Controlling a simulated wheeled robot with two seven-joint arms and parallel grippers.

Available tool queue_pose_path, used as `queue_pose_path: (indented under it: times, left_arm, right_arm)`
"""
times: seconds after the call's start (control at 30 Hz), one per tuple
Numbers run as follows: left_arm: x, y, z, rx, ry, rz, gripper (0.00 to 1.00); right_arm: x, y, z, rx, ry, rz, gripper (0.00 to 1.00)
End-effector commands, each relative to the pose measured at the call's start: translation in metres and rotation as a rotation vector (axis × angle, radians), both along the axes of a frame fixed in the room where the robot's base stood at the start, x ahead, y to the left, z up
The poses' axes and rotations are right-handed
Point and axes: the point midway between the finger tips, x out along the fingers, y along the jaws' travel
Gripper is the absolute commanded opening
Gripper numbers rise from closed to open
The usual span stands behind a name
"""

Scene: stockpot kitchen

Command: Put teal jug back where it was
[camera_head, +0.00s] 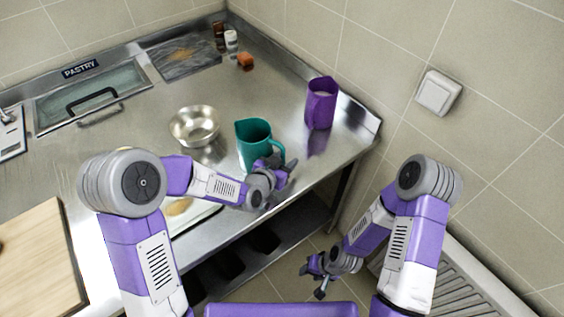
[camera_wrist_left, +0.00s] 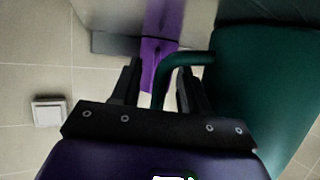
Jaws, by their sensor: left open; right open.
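The teal jug (camera_head: 255,138) stands upright on the steel counter near its front edge, with its handle towards the right. My left gripper (camera_head: 283,168) is at the handle side of the jug. In the left wrist view the jug's body (camera_wrist_left: 265,95) fills the right side, and its handle (camera_wrist_left: 160,88) runs between the two parted fingers of the left gripper (camera_wrist_left: 157,78). The gripper is open around the handle, not clamped on it. My right gripper (camera_head: 318,275) is open and empty, low in front of the counter.
A purple jug (camera_head: 321,103) stands to the right of the teal jug, near the wall. A metal bowl (camera_head: 195,125) sits to its left. A wooden board (camera_head: 40,250) lies at the far left.

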Motion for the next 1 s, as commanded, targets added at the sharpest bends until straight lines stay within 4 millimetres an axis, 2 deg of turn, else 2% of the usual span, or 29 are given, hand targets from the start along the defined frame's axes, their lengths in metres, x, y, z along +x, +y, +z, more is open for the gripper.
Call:
queue_pose_path:
  times: [0.17,0.57,0.6,0.7,1.0]
  left_arm:
    - [-0.006,0.004,0.007,0.0,0.0,0.0,0.44]
    - [-0.075,0.045,0.04,-0.001,-0.003,0.003,0.44]
    - [-0.072,0.044,0.036,-0.001,-0.006,0.0,0.44]
    - [-0.072,0.045,0.036,-0.001,-0.007,-0.001,0.44]
    - [-0.079,0.049,0.041,-0.001,-0.007,-0.003,0.44]
  right_arm:
    - [0.0,0.0,0.005,0.0,0.0,0.0,0.44]
    - [0.0,0.0,0.011,0.0,0.0,0.0,0.44]
    - [0.0,0.0,-0.001,0.0,-0.001,0.0,0.44]
    - [0.0,0.0,-0.017,0.0,0.001,0.0,0.44]
    - [0.0,0.0,-0.055,0.0,0.0,0.0,0.44]
